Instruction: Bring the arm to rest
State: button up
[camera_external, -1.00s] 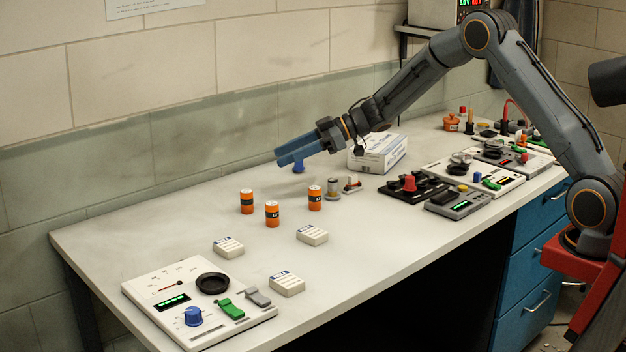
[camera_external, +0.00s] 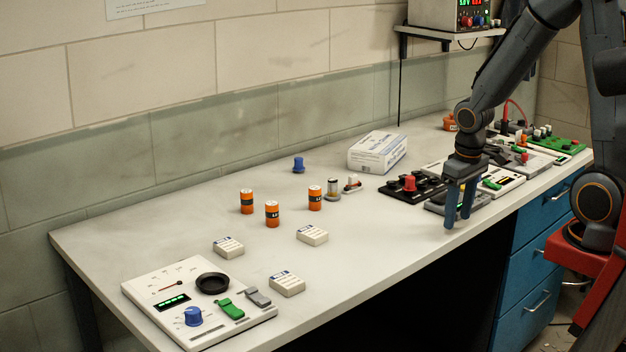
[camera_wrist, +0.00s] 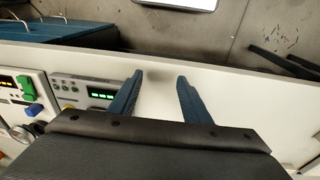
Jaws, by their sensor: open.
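My gripper (camera_external: 459,205) hangs from the folded arm, its two blue fingers pointing down near the bench's front edge. The fingers are apart with nothing between them. In the wrist view, my gripper (camera_wrist: 158,82) shows its fingers spread over the bare white bench top. A grey module with a green display (camera_external: 440,207) is just left of and partly behind the fingers; it also shows left of them in the wrist view (camera_wrist: 90,92). I cannot tell the exact height of the fingertips above the bench.
The bench (camera_external: 370,250) holds orange cylinders (camera_external: 272,214), white blocks (camera_external: 287,284), a blue knob (camera_external: 299,165), a white box (camera_external: 378,151) and a control panel (camera_external: 150,300). Several modules crowd the right side, including one with a red knob (camera_external: 409,182). The front middle is clear. Blue drawers (camera_external: 528,278) stand below.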

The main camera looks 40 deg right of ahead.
jog(key=s+a+f+g+b, duration=0.1)
jog(key=s+f+b, duration=0.1)
jog(key=s, duration=0.2)
notch_tip(320, 180, up, 16)
jog(key=t+p, duration=0.2)
jog(key=p, duration=1.3)
jog(key=shift+s+a+f+y, duration=0.15)
jog(key=shift+s+f+y, duration=0.1)
jog(key=shift+y, duration=0.05)
jog(key=shift+o, duration=0.4)
